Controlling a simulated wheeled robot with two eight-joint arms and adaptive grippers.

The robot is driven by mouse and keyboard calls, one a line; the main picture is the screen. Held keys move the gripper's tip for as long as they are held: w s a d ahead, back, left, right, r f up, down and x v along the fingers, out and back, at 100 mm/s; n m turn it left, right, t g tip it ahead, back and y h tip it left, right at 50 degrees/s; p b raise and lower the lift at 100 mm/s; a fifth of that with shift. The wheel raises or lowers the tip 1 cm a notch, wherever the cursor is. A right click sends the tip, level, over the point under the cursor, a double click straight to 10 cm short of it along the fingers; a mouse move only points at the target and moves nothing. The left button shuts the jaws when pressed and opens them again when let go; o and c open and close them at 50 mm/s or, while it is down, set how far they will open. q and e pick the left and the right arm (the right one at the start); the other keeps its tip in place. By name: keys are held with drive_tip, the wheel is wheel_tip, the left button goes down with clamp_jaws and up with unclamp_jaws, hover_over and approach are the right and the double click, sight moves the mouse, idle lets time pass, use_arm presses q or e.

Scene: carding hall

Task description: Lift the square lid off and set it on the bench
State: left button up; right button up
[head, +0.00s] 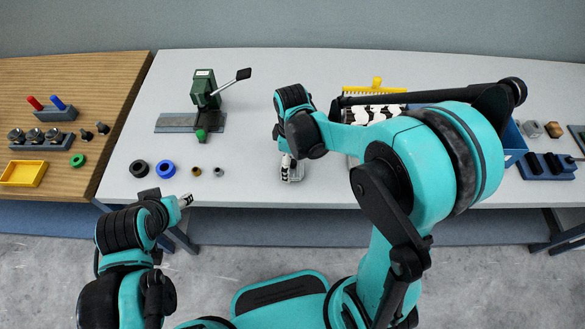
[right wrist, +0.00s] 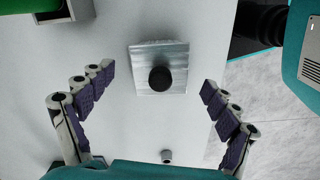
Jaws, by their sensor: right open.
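The square metal lid (right wrist: 148,56) has a round black knob (right wrist: 160,79) in its middle. In the right wrist view it lies between and ahead of my right gripper's fingers (right wrist: 157,84), which are spread wide with purple pads and touch nothing. In the head view only part of the lid's grey edge (head: 298,174) shows beside the right gripper (head: 287,168), near the bench's front. What lies under the lid is hard to see. My left gripper (head: 186,201) is in front of the bench edge at the left, away from the lid; its jaws are too small to read.
A blue bin (head: 514,143) stands at the right, partly behind my arm.

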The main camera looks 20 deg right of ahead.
drive_tip(key=c, duration=1.3)
drive_tip(key=shift+s, duration=0.2)
drive_tip(key=c, duration=0.4)
drive_tip(key=shift+c, duration=0.3)
